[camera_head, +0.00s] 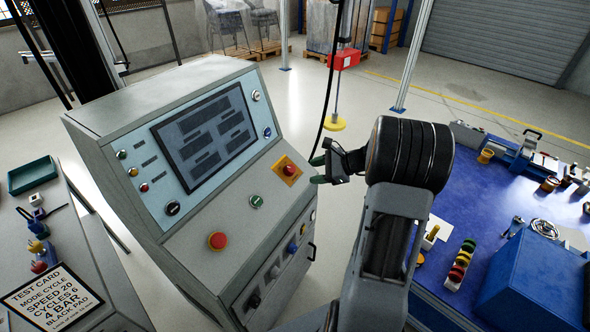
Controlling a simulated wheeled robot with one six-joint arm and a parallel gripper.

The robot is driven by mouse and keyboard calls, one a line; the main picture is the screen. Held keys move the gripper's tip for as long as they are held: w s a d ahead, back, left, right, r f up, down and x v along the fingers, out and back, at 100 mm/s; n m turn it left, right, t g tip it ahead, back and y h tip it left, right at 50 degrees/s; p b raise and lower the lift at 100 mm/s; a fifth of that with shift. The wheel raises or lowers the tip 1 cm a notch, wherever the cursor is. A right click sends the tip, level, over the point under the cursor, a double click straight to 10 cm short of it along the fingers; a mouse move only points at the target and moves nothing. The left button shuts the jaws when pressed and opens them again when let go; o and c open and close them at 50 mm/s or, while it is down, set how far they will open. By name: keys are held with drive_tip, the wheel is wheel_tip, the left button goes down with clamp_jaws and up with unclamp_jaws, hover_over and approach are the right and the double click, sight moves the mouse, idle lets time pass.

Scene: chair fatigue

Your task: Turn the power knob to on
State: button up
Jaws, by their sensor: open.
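A grey control console (190,250) stands left of centre with a dark screen (205,135) on its sloped face. No label marks the power knob readably. A round black knob (172,208) sits at the screen's lower left corner. Small controls, including a black one (253,300) and a blue one (292,247), line the console's lower front, too small to read. My gripper (317,170) is open and empty, its green-tipped fingers pointing left toward the console's right edge, right of a red button on a yellow plate (289,170). It appears apart from the console.
A red button (218,240) and a green button (256,201) sit on the sloped desk. A blue workbench (480,215) with parts and a blue box (535,280) is at right. A side table with a test card (52,298) is at left. Floor behind is mostly clear.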

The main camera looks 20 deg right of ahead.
sight(292, 169)
drive_tip(key=w+d+f+m+t, duration=0.2)
drive_tip(key=d+m, duration=0.1)
drive_tip(key=d, duration=0.2)
drive_tip(key=shift+m+t, duration=0.3)
drive_tip(key=x, duration=0.6)
drive_tip(key=p+x, duration=0.1)
drive_tip(key=x, duration=0.5)
drive_tip(key=shift+w+a+f, duration=0.1)
drive_tip(key=shift+w+f, duration=0.2)
drive_tip(key=shift+f, duration=0.1)
drive_tip(key=shift+c, duration=0.3)
drive_tip(key=c, duration=0.6)
drive_tip(key=shift+o, duration=0.2)
